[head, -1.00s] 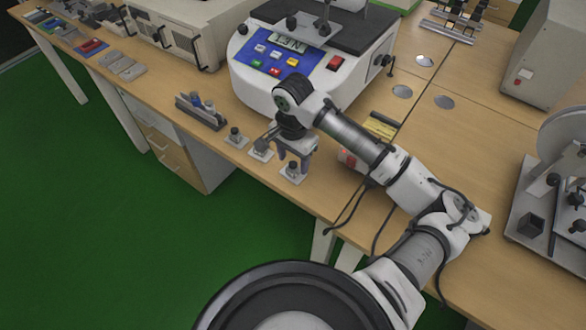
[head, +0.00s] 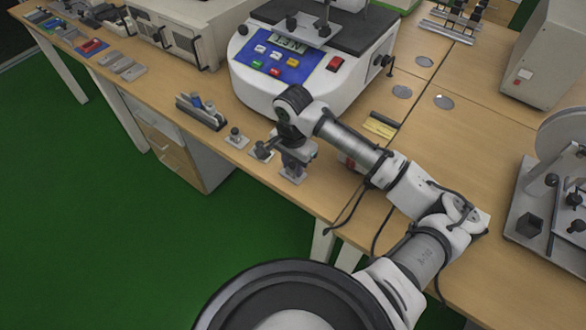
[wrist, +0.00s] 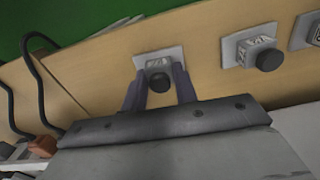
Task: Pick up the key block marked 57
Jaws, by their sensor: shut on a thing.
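A small key block (wrist: 159,64) with a round black knob stands on a light grey square plate (wrist: 172,52) near the table's edge. Its marking is too small to read. My gripper (wrist: 158,75) is shut on this block, one dark finger on each side, and the block appears to be still at its plate. In the head view my gripper (head: 294,165) is low over the nearest plate (head: 292,179) and hides most of the block. Two similar knobbed blocks stand beside it, a middle one (head: 262,149) and a farther one (head: 235,134).
A white machine (head: 300,75) with a blue button panel stands just behind the blocks. A grey holder (head: 202,113) with several upright parts is to the left. A yellow item (head: 380,124) lies to the right. The table edge is close in front, above a green floor.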

